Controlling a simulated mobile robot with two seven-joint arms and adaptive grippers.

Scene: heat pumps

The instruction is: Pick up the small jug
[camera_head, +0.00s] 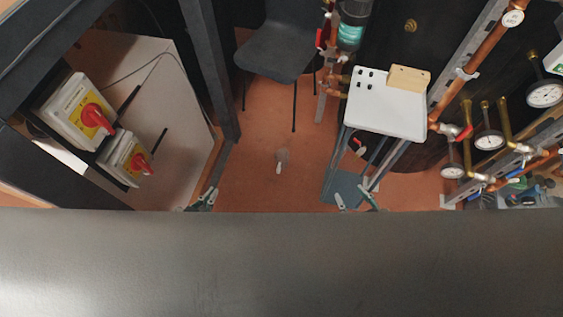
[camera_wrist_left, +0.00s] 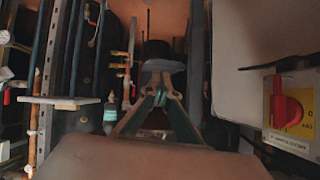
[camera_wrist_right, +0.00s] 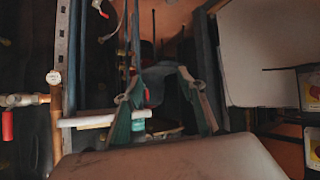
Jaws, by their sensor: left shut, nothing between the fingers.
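A small pale, partly see-through object (camera_head: 281,160) stands on the reddish floor near the middle of the head view. It may be the small jug, but it is too small to tell for sure. My left gripper (camera_head: 204,197) is low and to the left of it, apart from it. In the left wrist view its fingers (camera_wrist_left: 160,96) meet and hold nothing. My right gripper (camera_head: 355,199) is low and to the right, below the small white table. In the right wrist view its fingers (camera_wrist_right: 164,100) stand apart with nothing visible held between them.
A white-topped stand (camera_head: 385,105) with a wooden block (camera_head: 408,78) is at the right. Copper pipes and gauges (camera_head: 489,140) line the far right. A dark chair (camera_head: 277,50) stands at the back. Red rotary switches (camera_head: 98,117) are at the left. Open floor (camera_head: 250,120) lies between.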

